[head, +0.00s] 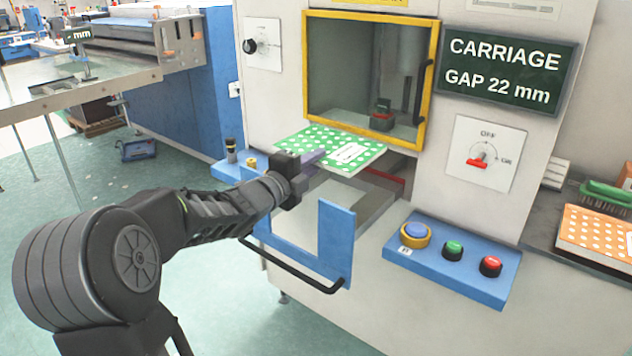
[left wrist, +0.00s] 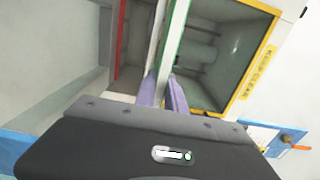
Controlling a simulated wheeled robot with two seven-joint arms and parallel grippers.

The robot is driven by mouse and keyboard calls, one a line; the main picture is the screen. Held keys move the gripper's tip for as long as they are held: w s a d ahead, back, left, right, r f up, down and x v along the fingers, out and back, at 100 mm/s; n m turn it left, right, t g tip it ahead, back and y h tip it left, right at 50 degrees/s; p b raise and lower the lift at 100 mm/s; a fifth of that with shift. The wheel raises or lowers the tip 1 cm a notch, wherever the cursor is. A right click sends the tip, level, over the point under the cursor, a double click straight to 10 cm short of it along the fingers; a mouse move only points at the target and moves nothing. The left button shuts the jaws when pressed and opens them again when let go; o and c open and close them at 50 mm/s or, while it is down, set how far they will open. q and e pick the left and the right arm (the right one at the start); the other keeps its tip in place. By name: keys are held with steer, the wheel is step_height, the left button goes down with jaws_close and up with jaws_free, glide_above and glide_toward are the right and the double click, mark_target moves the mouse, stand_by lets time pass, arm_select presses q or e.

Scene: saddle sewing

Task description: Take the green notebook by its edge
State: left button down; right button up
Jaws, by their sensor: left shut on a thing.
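The green notebook (head: 330,143) has white dots and a white label. In the head view it lies flat at the front of the machine, below the yellow-framed window. In the left wrist view it shows edge-on as a thin white and green strip (left wrist: 177,38). My left gripper (head: 314,157) is shut on its near left edge. Its purple fingers (left wrist: 170,95) stand on either side of the strip in the left wrist view. The notebook's underside is hidden in the head view. My right gripper is in neither view.
The yellow-framed window (head: 433,75) rises behind the notebook. A blue guard with a black handle (head: 310,282) stands below my left gripper. A blue button panel (head: 450,268) juts out at right. An orange dotted notebook (head: 590,228) lies at far right.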

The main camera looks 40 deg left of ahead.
arm_select(q)
steer(key=shift+r, duration=1.3)
